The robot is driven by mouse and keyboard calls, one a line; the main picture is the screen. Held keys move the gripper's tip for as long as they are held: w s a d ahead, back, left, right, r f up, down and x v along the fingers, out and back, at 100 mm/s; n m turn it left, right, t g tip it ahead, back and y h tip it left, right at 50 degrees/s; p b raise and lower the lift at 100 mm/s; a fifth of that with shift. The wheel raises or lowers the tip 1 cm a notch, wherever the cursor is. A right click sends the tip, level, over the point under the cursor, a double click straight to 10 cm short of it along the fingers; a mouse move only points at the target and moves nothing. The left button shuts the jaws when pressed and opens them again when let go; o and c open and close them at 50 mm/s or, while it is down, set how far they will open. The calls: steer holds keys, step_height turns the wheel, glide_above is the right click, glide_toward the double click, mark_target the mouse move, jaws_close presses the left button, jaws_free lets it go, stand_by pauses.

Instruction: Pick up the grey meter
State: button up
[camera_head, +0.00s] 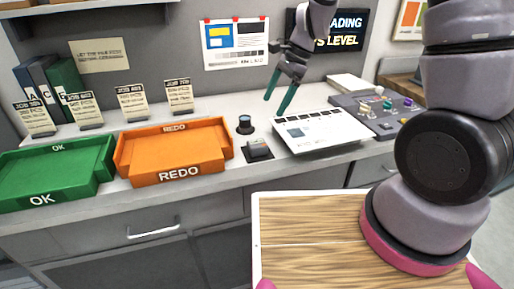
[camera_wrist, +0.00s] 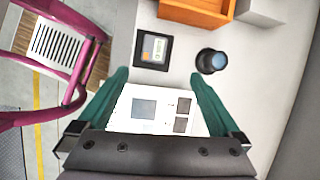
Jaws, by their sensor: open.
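The grey meter (camera_head: 257,150) appears to be the small dark grey, boxy device with a little screen, lying on the worktop right of the orange tray. In the wrist view the meter (camera_wrist: 153,51) lies flat beyond my fingertips, with its lit screen face visible. My gripper (camera_head: 276,105) is open and empty, with green fingers pointing down above the worktop, behind and to the right of the meter. In the wrist view my gripper (camera_wrist: 160,76) has its fingers spread, with a white printed board (camera_wrist: 155,112) below and between them. Nothing touches the meter.
A dark round cylinder with a blue top (camera_head: 245,125) stands close behind the meter. The orange REDO tray (camera_head: 173,151) is to its left, and the green OK tray (camera_head: 58,174) is farther left.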

steer(key=m, duration=0.1)
glide_above(257, 143)
steer(key=w+d, duration=0.1)
steer(key=d, duration=0.1)
steer(key=shift+g, duration=0.3)
step_height(257, 143, down, 8)
steer(key=shift+d+f, duration=0.15)
steer(key=shift+f, duration=0.05)
steer(key=shift+x, duration=3.15)
steer(key=shift+s+d, duration=0.1)
steer(key=shift+s, duration=0.1)
steer(key=c, duration=1.5)
